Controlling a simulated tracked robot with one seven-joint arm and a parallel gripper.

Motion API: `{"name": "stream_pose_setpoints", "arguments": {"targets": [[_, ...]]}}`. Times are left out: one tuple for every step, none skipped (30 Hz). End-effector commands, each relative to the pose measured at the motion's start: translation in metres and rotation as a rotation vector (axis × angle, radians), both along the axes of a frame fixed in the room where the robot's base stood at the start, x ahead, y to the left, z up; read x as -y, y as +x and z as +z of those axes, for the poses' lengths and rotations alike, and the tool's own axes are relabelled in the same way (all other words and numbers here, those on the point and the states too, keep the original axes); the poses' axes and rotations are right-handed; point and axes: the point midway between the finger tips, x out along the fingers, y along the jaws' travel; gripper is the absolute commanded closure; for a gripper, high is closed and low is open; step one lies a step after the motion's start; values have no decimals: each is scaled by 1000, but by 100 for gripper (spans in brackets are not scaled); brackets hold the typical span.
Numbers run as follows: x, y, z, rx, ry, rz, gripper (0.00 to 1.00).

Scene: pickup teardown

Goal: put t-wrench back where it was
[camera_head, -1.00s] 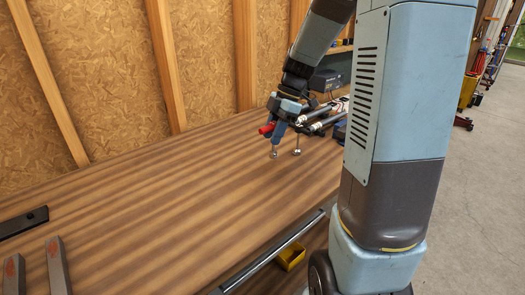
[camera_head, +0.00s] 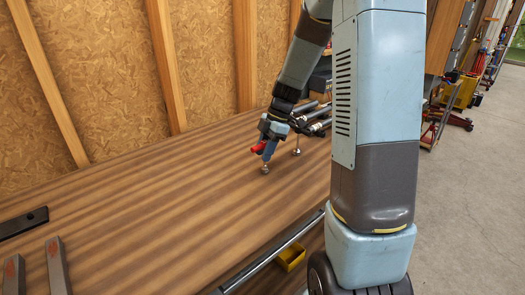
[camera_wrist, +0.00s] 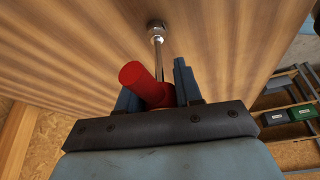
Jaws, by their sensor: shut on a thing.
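The t-wrench has a red handle (camera_head: 258,148) and a thin metal shaft ending in a round socket. In the wrist view, the red handle (camera_wrist: 140,80) sits between the two blue fingers, and the shaft runs away to the socket (camera_wrist: 156,27) near the top. My gripper (camera_head: 269,148) is shut on the t-wrench, with the tool pointing down over the wooden bench (camera_head: 150,205). I cannot tell whether the socket touches the bench top. The fingers partly hide the shaft.
A small metal piece with a thin stem (camera_head: 297,152) stands just right of the t-wrench. Metal tubes (camera_head: 318,124) lie behind it. Two grey bars (camera_head: 59,266) and a black bar (camera_head: 24,222) lie at left. The bench middle is clear.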

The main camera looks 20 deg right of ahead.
Motion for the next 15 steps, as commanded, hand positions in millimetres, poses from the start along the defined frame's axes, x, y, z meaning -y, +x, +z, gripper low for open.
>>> {"name": "stream_pose_setpoints", "arguments": {"targets": [[0,0,0,0,0,0,100],[0,0,0,0,0,0,100],[0,0,-1,0,0,0,100],[0,0,-2,0,0,0,100],[0,0,-2,0,0,0,62],[0,0,-1,0,0,0,59],[0,0,-1,0,0,0,56],[0,0,-1,0,0,0,53],[0,0,-1,0,0,0,49],[0,0,-1,0,0,0,46],[0,0,-1,0,0,0,43],[0,0,-1,0,0,0,40],[0,0,-1,0,0,0,40],[0,0,-1,0,0,0,40],[0,0,-1,0,0,0,40]]}}
